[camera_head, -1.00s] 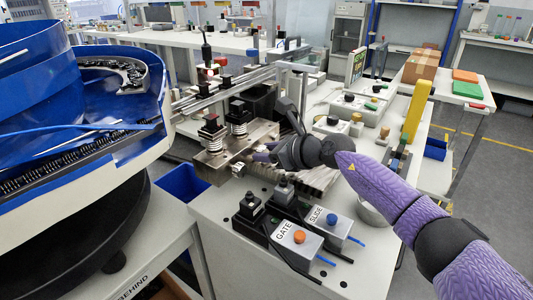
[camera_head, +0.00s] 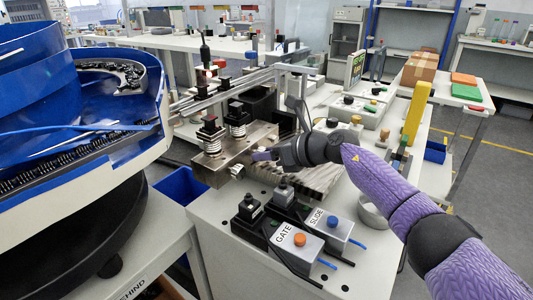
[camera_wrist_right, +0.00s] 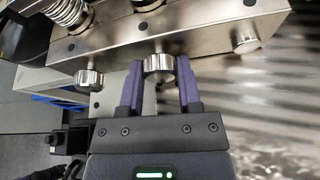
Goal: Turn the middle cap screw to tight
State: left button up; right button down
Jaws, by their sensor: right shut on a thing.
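The middle cap screw (camera_wrist_right: 159,64) is a knurled silver head on the side face of a steel block (camera_wrist_right: 120,38); the block also shows in the head view (camera_head: 216,172). My right gripper (camera_wrist_right: 160,76) is shut on this screw, one purple finger on each side of its head. In the head view my right gripper (camera_head: 262,155) reaches the block from the right, and the middle screw is hidden there. Another knurled screw (camera_wrist_right: 88,77) stands out to the left in the wrist view, and a third (camera_wrist_right: 246,43) sits to the right. My left gripper is out of view.
The GATE box (camera_head: 295,240) and the SLIDE box (camera_head: 330,220) stand in front of the block. A large blue bowl feeder (camera_head: 70,110) fills the left. A round metal dish (camera_head: 371,212) sits below my right arm. Springs on posts (camera_head: 210,135) rise from the block.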

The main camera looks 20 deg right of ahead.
jog(key=shift+c, duration=1.8)
grip_release()
pick_arm(q)
jog(key=shift+s, duration=0.4)
pick_arm(e)
jog(key=shift+o, duration=0.4)
pick_arm(q)
jog(key=shift+r, duration=0.15)
pick_arm(e)
jog(key=shift+d, duration=0.1)
jog(key=p+v, duration=0.4)
jog(key=v, duration=0.5)
jog(key=shift+s+d+r, duration=0.1)
jog(key=shift+s+r, duration=0.1)
jog(key=shift+s+d, duration=0.1)
jog(key=shift+d, duration=0.05)
pick_arm(q)
jog(key=r, duration=0.1)
jog(key=w+r, duration=0.2)
jog(key=shift+r, duration=0.35)
jog(key=shift+s, duration=0.1)
